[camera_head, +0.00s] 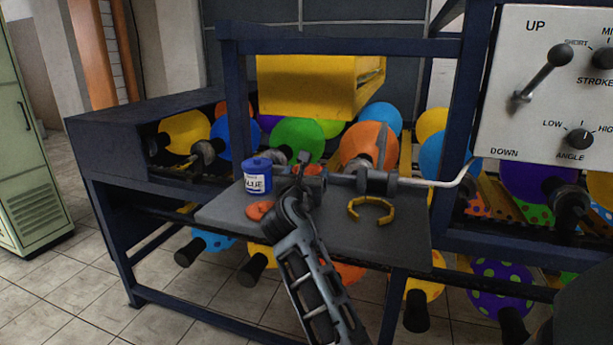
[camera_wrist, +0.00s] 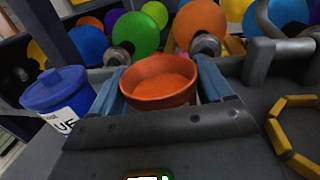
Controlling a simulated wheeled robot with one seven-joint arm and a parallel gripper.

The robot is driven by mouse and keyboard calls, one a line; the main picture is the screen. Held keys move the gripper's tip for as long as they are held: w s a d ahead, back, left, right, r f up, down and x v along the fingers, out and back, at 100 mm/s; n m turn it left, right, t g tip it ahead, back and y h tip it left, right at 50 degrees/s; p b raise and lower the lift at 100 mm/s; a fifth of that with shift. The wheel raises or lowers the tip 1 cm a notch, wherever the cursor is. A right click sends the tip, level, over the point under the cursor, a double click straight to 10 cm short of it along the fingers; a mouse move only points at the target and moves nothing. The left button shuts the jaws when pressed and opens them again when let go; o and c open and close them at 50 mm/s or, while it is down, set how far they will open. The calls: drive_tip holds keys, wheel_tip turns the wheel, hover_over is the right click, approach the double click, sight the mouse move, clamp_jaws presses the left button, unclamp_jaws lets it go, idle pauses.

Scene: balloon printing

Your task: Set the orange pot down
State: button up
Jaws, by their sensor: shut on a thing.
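The orange pot (camera_wrist: 160,85) is upright between the two fingers of my gripper (camera_wrist: 162,70) in the wrist view, its open top facing up. My gripper is shut on it. In the head view my gripper (camera_head: 297,182) is over the grey shelf (camera_head: 340,222) and hides most of the pot. I cannot tell whether the pot's base touches the shelf.
A blue labelled pot (camera_head: 257,177) stands just left of my gripper. A yellow open ring (camera_head: 371,210) lies to the right. A small orange piece (camera_head: 259,210) lies at the shelf's left. A metal crank (camera_head: 430,183) runs behind. The shelf's front right is clear.

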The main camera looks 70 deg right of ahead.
drive_tip(key=o, duration=1.1)
drive_tip(key=shift+f, duration=0.1)
drive_tip(key=shift+r, duration=0.2)
drive_tip(key=v, duration=1.2)
drive_tip(key=shift+b, duration=0.4)
